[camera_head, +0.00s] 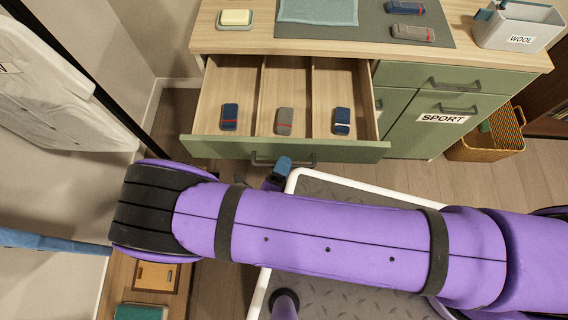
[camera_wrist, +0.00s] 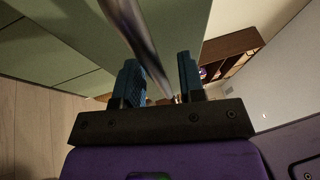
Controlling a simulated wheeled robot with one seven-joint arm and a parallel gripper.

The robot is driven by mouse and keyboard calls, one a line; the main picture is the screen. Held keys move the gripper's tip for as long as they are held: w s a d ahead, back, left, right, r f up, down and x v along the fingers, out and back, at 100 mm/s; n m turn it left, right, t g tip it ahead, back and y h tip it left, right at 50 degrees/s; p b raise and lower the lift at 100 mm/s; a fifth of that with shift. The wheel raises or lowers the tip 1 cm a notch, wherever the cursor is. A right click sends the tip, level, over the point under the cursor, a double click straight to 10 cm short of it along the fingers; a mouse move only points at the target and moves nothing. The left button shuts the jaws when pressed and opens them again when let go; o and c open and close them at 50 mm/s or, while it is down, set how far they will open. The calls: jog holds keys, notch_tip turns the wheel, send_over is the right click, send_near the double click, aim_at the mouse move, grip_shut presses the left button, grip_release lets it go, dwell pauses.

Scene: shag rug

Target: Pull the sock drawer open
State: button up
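The sock drawer (camera_head: 230,147) is the green-fronted top drawer of the cabinet and stands well open in the head view. Its wooden inside has three compartments, each with one rolled sock bundle: navy (camera_head: 229,117), grey (camera_head: 284,121) and navy with white (camera_head: 342,121). Its dark bar handle (camera_head: 300,161) is on the front. My gripper (camera_head: 279,172) is at the handle, mostly hidden by my arm. In the wrist view, the blue fingers of my gripper (camera_wrist: 163,82) are apart, with the metal handle bar (camera_wrist: 140,30) running between them. Gaps seem to show beside the bar.
On the cabinet top are a soap dish (camera_head: 235,19), a folded cloth (camera_head: 318,11), more sock bundles on a grey mat (camera_head: 375,28), and a WOOL bin (camera_head: 520,28). A green SPORT door (camera_head: 430,140) is to the right, beside a wicker basket (camera_head: 487,140). A white board (camera_head: 50,90) stands left.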

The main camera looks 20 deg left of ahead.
jog(key=v, duration=0.7)
jog(key=shift+s, duration=0.25)
dwell(0.3)
